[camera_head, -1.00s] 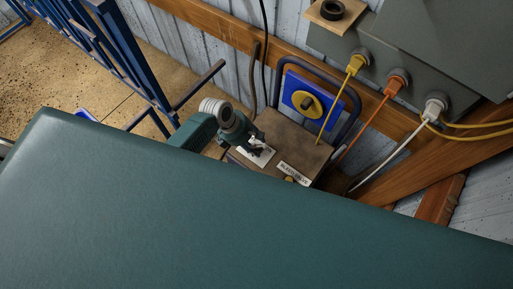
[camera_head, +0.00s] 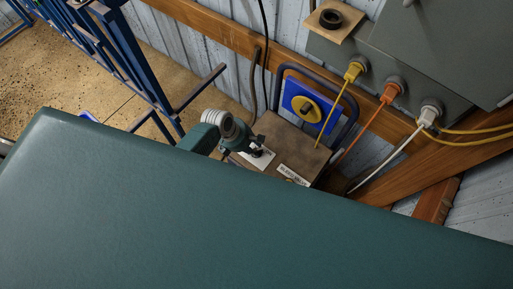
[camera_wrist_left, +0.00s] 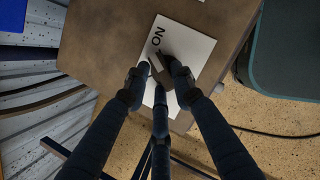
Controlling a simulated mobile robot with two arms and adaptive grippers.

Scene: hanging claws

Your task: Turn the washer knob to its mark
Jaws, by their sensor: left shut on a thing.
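A dark knob (camera_wrist_left: 165,67) sits on a white plate (camera_wrist_left: 196,46) marked ON, on top of a brown box (camera_wrist_left: 105,35). In the left wrist view my left gripper (camera_wrist_left: 158,77) has its fingers on both sides of the knob and is shut on it. The fingers hide part of the knob and plate, and I cannot make out the mark. In the head view the left gripper (camera_head: 240,146) is at the plate (camera_head: 262,158) on the box (camera_head: 285,133). My right gripper is not in view.
Yellow, orange and white plugs and cables (camera_head: 355,70) run from a grey cabinet (camera_head: 420,45) at right. A blue rack (camera_head: 118,60) stands at left. A large green surface fills the foreground.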

